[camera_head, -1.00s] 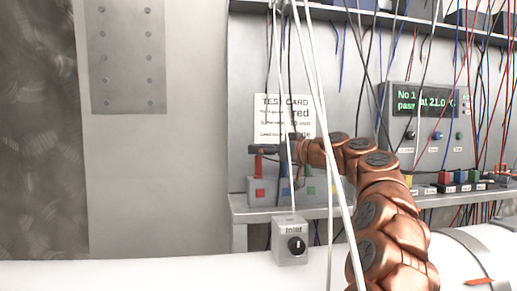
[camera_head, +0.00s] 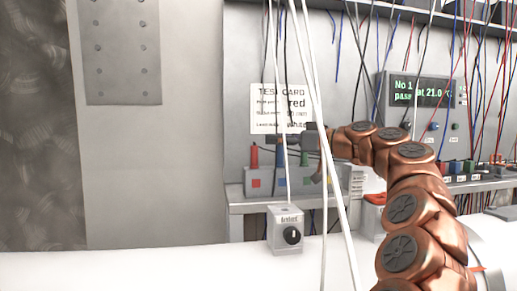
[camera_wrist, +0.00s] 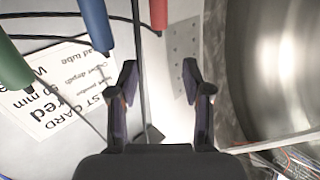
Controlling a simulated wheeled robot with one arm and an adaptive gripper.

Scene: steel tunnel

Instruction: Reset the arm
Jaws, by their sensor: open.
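My copper-coloured arm (camera_head: 405,210) rises from the lower right and bends left towards the back wall. My gripper (camera_head: 282,143) is in front of the lower part of the test card (camera_head: 279,98), just above a rack of coloured plugs (camera_head: 262,190). In the wrist view my gripper (camera_wrist: 160,76) shows two dark fingers spread apart with nothing between them. Beyond them are a red plug (camera_wrist: 158,14), a blue plug (camera_wrist: 96,24) and a green plug (camera_wrist: 12,66).
Thin white cables (camera_head: 315,100) hang in front of the gripper and arm. An inlet box with a knob (camera_head: 285,230) stands on a white surface. A tester with a green display (camera_head: 420,91) stands right, with hanging wires.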

